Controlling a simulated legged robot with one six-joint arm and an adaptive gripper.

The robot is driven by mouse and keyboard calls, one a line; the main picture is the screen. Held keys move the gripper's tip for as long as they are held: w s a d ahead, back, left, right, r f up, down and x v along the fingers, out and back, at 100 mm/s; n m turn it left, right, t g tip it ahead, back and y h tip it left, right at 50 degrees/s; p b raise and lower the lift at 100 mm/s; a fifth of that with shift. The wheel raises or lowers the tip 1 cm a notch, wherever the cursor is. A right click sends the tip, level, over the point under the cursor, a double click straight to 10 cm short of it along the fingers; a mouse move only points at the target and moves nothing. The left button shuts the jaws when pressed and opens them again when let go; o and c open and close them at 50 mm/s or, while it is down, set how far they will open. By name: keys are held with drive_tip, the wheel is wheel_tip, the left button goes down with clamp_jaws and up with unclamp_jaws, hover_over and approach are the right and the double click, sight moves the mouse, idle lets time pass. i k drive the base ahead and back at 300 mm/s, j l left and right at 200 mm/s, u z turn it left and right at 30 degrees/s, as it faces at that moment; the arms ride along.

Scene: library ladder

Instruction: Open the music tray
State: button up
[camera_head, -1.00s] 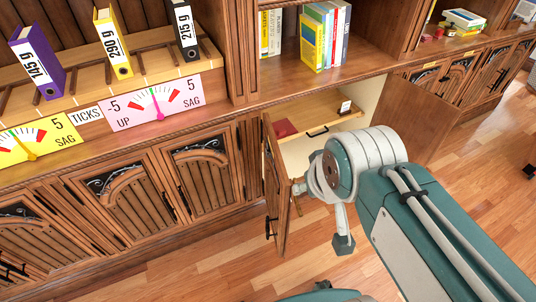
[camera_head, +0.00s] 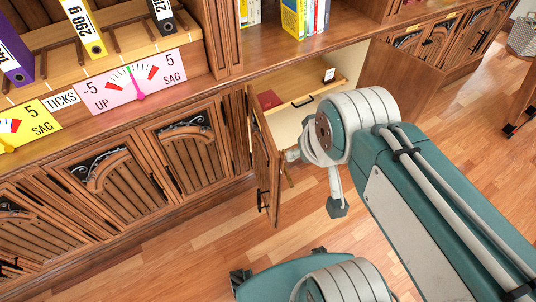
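A light wooden tray (camera_head: 310,90) sits inside the open cabinet below the counter. It has a dark bar handle (camera_head: 302,102) on its front, a small white card (camera_head: 329,75) at its right and a dark red flat item (camera_head: 269,99) at its left. I take it for the music tray; no readable label shows. My arm reaches in from the right. Its wrist covers the lower right of the opening. A small grey part at the wrist's left, perhaps my gripper (camera_head: 292,155), is close to the open left door (camera_head: 264,155). Its fingers are not clear, and I cannot tell whether it touches the door.
The left door stands swung out, and the right door (camera_head: 405,85) is also open. Above, the counter holds binders, a pink gauge sign (camera_head: 132,82) and upright books (camera_head: 305,18). Open wood floor (camera_head: 190,250) lies in front of the cabinets.

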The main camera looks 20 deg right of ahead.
sight(293, 85)
drive_tip(key=k+l, duration=0.1)
drive_tip(key=l, duration=1.1)
drive_tip(key=i+l+z, duration=0.1)
drive_tip(key=i+l, duration=0.65)
drive_tip(key=i, duration=0.7)
